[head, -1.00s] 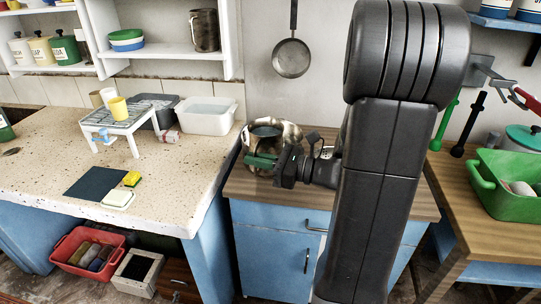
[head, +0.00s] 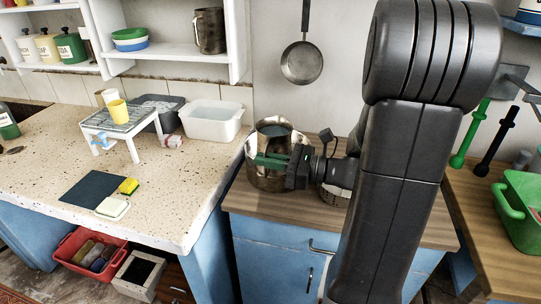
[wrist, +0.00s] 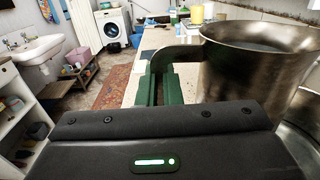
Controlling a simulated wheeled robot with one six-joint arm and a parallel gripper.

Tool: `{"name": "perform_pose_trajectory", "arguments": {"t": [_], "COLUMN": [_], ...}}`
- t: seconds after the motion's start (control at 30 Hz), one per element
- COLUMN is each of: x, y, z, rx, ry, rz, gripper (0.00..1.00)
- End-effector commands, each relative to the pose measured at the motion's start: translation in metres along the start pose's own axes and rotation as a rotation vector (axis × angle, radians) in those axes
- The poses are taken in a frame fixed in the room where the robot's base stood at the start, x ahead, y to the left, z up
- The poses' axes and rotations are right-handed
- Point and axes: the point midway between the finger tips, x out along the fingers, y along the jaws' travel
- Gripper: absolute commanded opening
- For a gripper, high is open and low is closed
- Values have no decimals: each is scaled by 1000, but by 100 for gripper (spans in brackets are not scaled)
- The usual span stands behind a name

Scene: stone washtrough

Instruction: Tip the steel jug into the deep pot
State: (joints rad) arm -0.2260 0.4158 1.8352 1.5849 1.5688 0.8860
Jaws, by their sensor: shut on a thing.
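The steel jug (head: 273,142) is held in front of or over the deep pot (head: 262,181), a shiny steel vessel on the wooden top; the head view does not settle its height. My gripper (head: 268,161) has green fingers shut on the jug's handle. In the wrist view the fingers (wrist: 166,88) close around the handle (wrist: 162,60), left of the jug body (wrist: 250,70). The jug looks about upright. A bluish-grey surface shows inside it. The pot's rim (wrist: 308,105) shows at the right edge, below the jug. The pot's inside is mostly hidden.
A perforated metal vessel (head: 336,196) stands right of the pot, partly behind my arm. A white basin (head: 212,122) stands on the speckled counter to the left. A pan (head: 301,63) hangs on the wall behind. Another metal jug (head: 210,31) is on the shelf.

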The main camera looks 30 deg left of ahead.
Motion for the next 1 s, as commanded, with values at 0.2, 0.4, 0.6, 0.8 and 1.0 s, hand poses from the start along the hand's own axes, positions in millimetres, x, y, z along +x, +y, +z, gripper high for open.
{"name": "perform_pose_trajectory", "arguments": {"t": [0.2, 0.4, 0.6, 0.8, 1.0], "x": [0, -1, -1, -1, -1], "y": [0, -1, -1, -1, -2], "z": [3, 5, 4, 10, 15], "rx": [-3, -1, 11, 50, 95], "ry": [-2, 1, 1, 1, 1], "rz": [-1, -1, -1, -2, -2], "gripper": [0, 0, 0, 0, 0]}}
